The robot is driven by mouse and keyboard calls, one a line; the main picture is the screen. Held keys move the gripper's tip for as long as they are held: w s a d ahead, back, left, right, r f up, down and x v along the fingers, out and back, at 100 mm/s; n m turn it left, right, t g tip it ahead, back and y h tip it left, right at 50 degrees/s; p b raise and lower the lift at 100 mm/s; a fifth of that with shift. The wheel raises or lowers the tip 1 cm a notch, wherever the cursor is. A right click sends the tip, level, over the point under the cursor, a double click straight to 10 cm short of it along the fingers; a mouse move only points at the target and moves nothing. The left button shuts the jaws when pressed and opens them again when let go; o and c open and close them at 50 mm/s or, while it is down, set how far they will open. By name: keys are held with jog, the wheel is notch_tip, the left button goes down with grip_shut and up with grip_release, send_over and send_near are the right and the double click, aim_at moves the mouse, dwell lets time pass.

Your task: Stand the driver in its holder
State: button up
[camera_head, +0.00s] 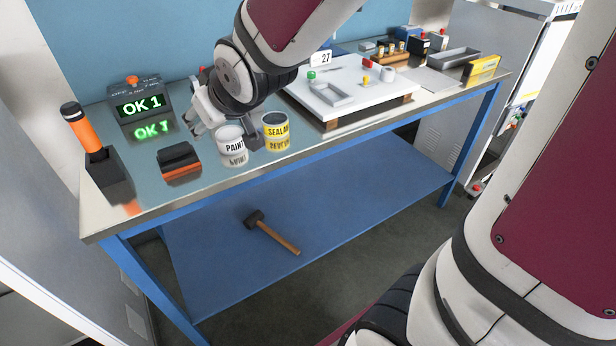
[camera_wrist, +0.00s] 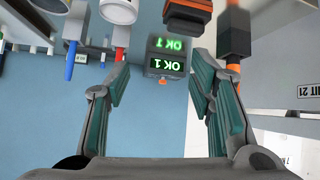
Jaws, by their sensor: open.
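The driver (camera_head: 82,131) has an orange handle with a dark end. It stands in the dark block-shaped holder (camera_head: 112,180) at the bench's left end, its lower part hidden inside. Its lean in the head view matches the slant of nearby upright edges, so it looks about upright. The wrist view shows the driver (camera_wrist: 233,69) and holder (camera_wrist: 236,35) at upper right, beyond the right finger. My gripper (camera_head: 200,122) is open and empty, to the right of the driver and apart from it. Both fingers also show in the wrist view (camera_wrist: 160,82), with nothing between them.
A lit "OK 1" display (camera_head: 140,104) stands behind, between driver and gripper. A black and orange block (camera_head: 180,160), a paint can (camera_head: 231,140) and a sealant can (camera_head: 275,130) stand near the front. A white board (camera_head: 350,85) lies right. A hammer (camera_head: 272,233) lies on the lower shelf.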

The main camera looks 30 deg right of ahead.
jog(key=s+d+r+m+g+h, duration=0.1)
jog(key=s+d+g, duration=0.2)
jog(key=s, duration=1.1)
jog(key=s+d+m+g, duration=0.2)
jog(key=s+g, duration=0.2)
jog(key=s, duration=1)
jog(key=shift+t, duration=0.6)
notch_tip(320, 180, up, 5)
jog(key=p, duration=0.4)
jog(key=shift+w, duration=0.1)
jog(key=shift+c, duration=0.3)
